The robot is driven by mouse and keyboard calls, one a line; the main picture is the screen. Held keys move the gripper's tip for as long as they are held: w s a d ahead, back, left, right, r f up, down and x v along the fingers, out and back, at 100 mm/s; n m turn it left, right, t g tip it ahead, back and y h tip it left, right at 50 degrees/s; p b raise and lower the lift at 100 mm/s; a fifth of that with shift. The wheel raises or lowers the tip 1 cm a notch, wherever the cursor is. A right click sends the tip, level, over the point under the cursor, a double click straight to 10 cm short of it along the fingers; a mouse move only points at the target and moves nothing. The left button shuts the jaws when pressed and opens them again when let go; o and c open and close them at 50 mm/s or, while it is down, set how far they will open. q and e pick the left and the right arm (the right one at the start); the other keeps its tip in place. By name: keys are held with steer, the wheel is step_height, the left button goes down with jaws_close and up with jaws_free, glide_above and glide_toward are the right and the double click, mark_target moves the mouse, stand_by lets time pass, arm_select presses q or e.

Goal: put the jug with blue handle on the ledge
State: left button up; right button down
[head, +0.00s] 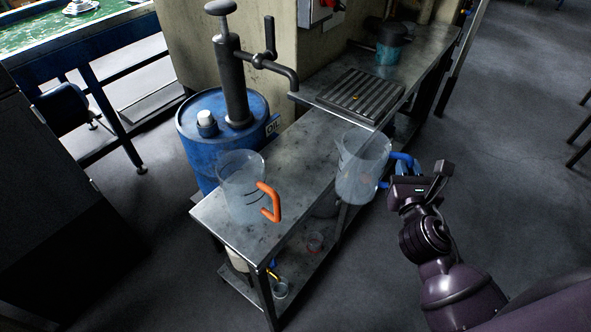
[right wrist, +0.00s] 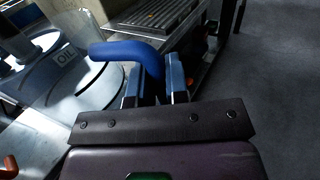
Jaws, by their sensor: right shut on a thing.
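The clear jug with the blue handle (head: 360,168) is upright at the right edge of the lower metal bench. I cannot tell whether its base touches the bench. My right gripper (head: 403,172) is shut on the blue handle, to the right of the jug. In the right wrist view the blue handle (right wrist: 125,50) runs between the two fingers (right wrist: 155,88). The raised metal ledge (head: 420,62) with a ribbed grate lies behind the jug. My left gripper is not in view.
A clear jug with an orange handle (head: 243,185) stands on the lower bench (head: 297,165). A blue oil drum (head: 222,115) with a hand pump (head: 237,80) stands behind; its spout reaches toward the ledge. A dark teal pot (head: 389,45) sits at the ledge's back. The grate (head: 361,93) is clear.

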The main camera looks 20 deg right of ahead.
steer(key=shift+s+a, duration=0.1)
steer(key=shift+a, duration=0.05)
steer(key=w+a+f+b, duration=0.1)
steer(key=w+a, duration=0.2)
steer(key=w, duration=0.1)
steer(key=w+a+f+b, duration=0.1)
steer(key=w+a, duration=0.3)
steer(key=w, duration=0.1)
steer(key=w+a+f+b, duration=0.2)
steer(key=w+a, duration=0.2)
steer(key=shift+w, duration=0.4)
steer(key=shift+r, duration=0.15)
steer(key=c, duration=1.1)
jaws_free()
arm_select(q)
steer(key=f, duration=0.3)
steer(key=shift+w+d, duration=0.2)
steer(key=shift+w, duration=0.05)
